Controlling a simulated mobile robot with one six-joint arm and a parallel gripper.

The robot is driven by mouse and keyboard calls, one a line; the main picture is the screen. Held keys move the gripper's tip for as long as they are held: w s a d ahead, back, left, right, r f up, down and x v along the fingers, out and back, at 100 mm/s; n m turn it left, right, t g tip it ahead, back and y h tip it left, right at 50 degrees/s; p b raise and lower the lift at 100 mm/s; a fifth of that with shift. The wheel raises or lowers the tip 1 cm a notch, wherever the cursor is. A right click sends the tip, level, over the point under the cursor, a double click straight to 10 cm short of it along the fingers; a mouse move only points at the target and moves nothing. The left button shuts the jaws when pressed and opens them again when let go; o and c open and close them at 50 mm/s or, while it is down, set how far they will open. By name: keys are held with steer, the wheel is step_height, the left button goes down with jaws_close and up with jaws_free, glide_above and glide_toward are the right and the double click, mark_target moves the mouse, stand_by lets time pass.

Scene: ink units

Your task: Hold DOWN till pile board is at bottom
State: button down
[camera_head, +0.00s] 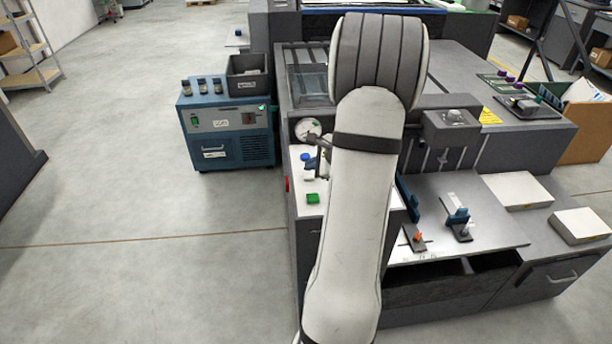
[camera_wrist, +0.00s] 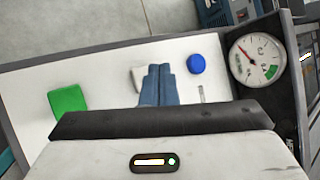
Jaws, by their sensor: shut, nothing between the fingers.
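A white control panel (camera_wrist: 95,75) carries a green button (camera_wrist: 68,103), a whitish button (camera_wrist: 138,78) and a blue button (camera_wrist: 196,64). The same panel shows in the head view, with the green button (camera_head: 313,198) nearest and the blue button (camera_head: 305,156) farther back. My gripper (camera_wrist: 158,68) is shut and empty. Its blue fingertips lie over the whitish button and partly hide it. I cannot tell whether they touch it. No label for DOWN is readable. I cannot make out the pile board for certain; my arm hides part of the machine.
A round gauge (camera_wrist: 257,59) stands at the panel's far end. A blue cabinet (camera_head: 229,130) with a dark bin (camera_head: 248,80) stands to the left. A grey table (camera_head: 490,240) with small clamps and white paper stacks (camera_head: 517,191) is on the right. The floor at left is clear.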

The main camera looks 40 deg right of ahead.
mark_target(312, 176)
steer(key=shift+f, duration=0.15)
steer(key=shift+s+f+b, duration=0.1)
steer(key=shift+f+b, duration=0.15)
steer(key=shift+b, duration=0.35)
steer(key=shift+f+b, duration=0.45)
steer(key=shift+b, duration=0.1)
stand_by(0.4)
steer(key=shift+r, duration=0.1)
stand_by(2.2)
steer(key=shift+r+p, duration=0.55)
steer(key=shift+r, duration=0.25)
steer(key=shift+r+p, duration=1.8)
steer(key=shift+r, duration=0.75)
